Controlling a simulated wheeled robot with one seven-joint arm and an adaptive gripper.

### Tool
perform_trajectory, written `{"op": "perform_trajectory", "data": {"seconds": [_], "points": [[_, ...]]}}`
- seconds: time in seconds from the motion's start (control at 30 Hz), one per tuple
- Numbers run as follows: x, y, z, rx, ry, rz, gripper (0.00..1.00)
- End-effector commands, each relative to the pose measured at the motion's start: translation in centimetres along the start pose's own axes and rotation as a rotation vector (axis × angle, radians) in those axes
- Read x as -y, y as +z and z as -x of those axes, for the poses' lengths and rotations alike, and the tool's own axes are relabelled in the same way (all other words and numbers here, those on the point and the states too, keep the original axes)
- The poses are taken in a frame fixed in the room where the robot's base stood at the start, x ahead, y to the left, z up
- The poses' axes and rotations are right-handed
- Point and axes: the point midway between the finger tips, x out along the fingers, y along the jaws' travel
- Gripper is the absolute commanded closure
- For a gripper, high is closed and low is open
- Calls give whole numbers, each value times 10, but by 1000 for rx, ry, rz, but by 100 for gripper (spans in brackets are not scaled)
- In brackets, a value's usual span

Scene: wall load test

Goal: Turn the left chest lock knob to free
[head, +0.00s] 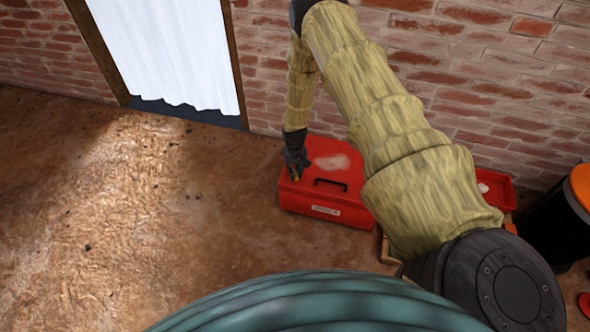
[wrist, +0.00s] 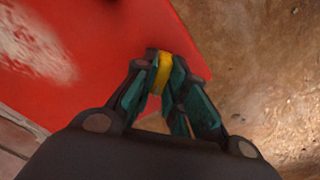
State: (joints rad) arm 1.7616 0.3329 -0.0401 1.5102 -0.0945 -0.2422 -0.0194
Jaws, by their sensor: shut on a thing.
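The red chest (head: 325,212) stands on the floor against the brick wall, lid closed, with a dark handle (head: 330,183) and a pale label on its front. My gripper (head: 295,176) points down at the chest's left end. In the wrist view my gripper (wrist: 163,88) is shut on a small yellow knob (wrist: 162,66) near the corner of the red lid (wrist: 120,50). The fingers hide much of the knob, and I cannot tell which way it is turned.
A white curtain (head: 170,50) hangs in a doorway at the upper left. A second red box (head: 495,190) is partly hidden behind my arm. A black bin with an orange top (head: 581,184) stands at the right. The brown floor (head: 130,230) at the left is clear.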

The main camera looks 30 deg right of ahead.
Motion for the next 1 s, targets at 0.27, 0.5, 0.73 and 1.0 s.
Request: {"op": "perform_trajectory", "data": {"seconds": [0.27, 0.5, 0.73, 1.0], "points": [[-1, -1, 2, -3, 1, -258, 100], [0, -2, 2, -4, 1, -450, 100], [-1, -2, 1, -4, 0, -577, 100], [0, -2, 1, -5, -1, -647, 100]]}}
